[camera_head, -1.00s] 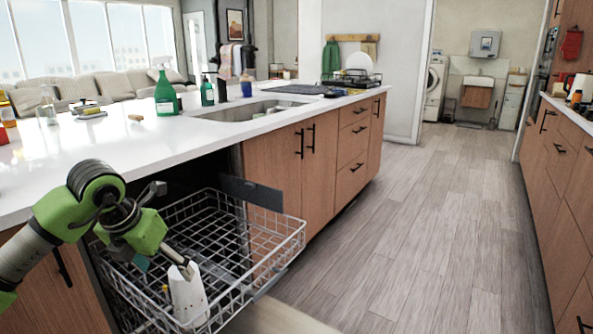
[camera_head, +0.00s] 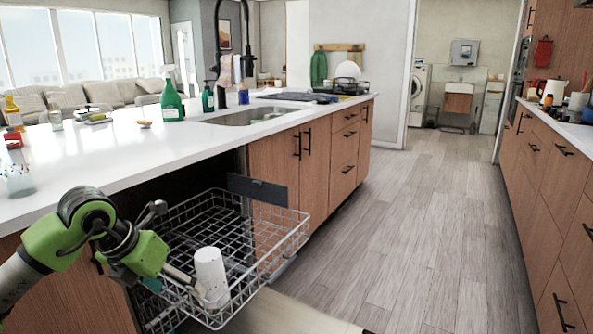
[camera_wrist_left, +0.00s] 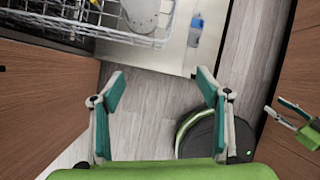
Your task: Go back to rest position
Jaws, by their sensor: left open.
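My left gripper (camera_wrist_left: 161,88) is open in the left wrist view, with nothing between its two teal-padded fingers. In the head view my left arm (camera_head: 100,235) comes in at lower left, and its gripper is beside the pulled-out wire dishwasher rack (camera_head: 284,258). A white cup-like item (camera_head: 210,270) stands slightly tilted in the rack, close to the gripper; whether they touch is unclear. A green part with teal pads, seemingly my right gripper (camera_wrist_left: 297,120), shows at the right edge of the wrist view. Its opening is unclear.
The island counter (camera_head: 120,165) carries a green spray bottle (camera_head: 172,105), a smaller soap bottle (camera_head: 207,98) and a sink (camera_head: 240,116). Wooden cabinets (camera_head: 275,168) stand right of the rack. The wooden floor (camera_head: 400,230) is clear up to the right-hand cabinets (camera_head: 545,200).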

